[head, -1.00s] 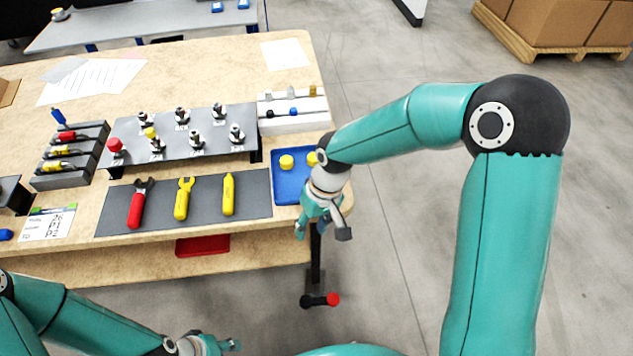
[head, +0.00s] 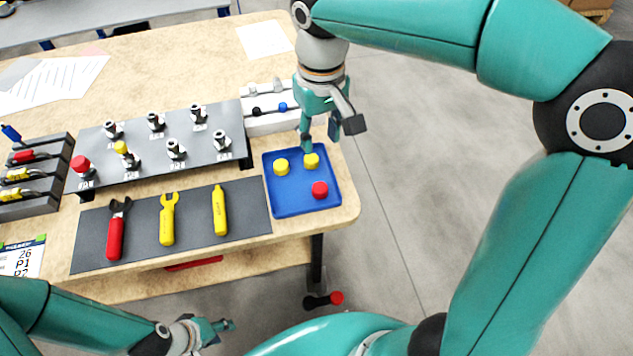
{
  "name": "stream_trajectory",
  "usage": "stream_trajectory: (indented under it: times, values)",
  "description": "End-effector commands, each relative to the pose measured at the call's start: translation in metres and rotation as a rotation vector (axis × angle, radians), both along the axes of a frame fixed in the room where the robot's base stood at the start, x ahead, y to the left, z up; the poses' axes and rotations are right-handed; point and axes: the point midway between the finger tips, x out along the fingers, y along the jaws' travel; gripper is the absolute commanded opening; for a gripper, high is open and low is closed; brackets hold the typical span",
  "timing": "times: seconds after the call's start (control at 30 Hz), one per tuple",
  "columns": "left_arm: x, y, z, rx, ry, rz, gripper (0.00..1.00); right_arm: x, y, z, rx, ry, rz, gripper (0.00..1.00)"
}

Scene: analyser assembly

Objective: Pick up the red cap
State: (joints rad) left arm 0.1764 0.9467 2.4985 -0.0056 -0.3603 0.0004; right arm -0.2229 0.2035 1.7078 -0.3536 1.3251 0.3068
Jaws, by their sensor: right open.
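A red cap (head: 320,190) lies in the front right part of the blue tray (head: 290,209) at the right end of the workbench. Two yellow caps (head: 281,167) lie behind it in the same tray. Another red cap (head: 81,164) sits on a fitting at the left of the raised grey plate. My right gripper (head: 320,140) is open and empty, above the back of the tray by the right yellow cap, apart from the red cap. My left gripper (head: 222,330) is low in front of the bench, with its fingers too small to judge.
The raised grey plate (head: 150,172) carries several metal fittings. A grey mat (head: 190,232) holds a red wrench, a yellow wrench and a yellow tool. A white rack (head: 262,124) stands behind the tray.

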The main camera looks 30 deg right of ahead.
Motion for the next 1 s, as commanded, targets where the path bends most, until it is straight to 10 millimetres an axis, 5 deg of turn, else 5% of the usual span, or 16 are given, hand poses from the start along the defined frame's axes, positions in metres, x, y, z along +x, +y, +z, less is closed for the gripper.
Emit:
stream_trajectory:
  times: [0.4, 1.0]
  values:
    - [0.000, 0.000, -0.012, 0.000, 0.001, 0.000, 0.40, -0.002, -0.004, -0.087, 0.001, 0.006, -0.010, 0.42]
    - [0.000, 0.000, -0.016, 0.000, 0.000, 0.000, 0.40, -0.002, -0.003, -0.148, 0.001, 0.004, -0.012, 0.42]
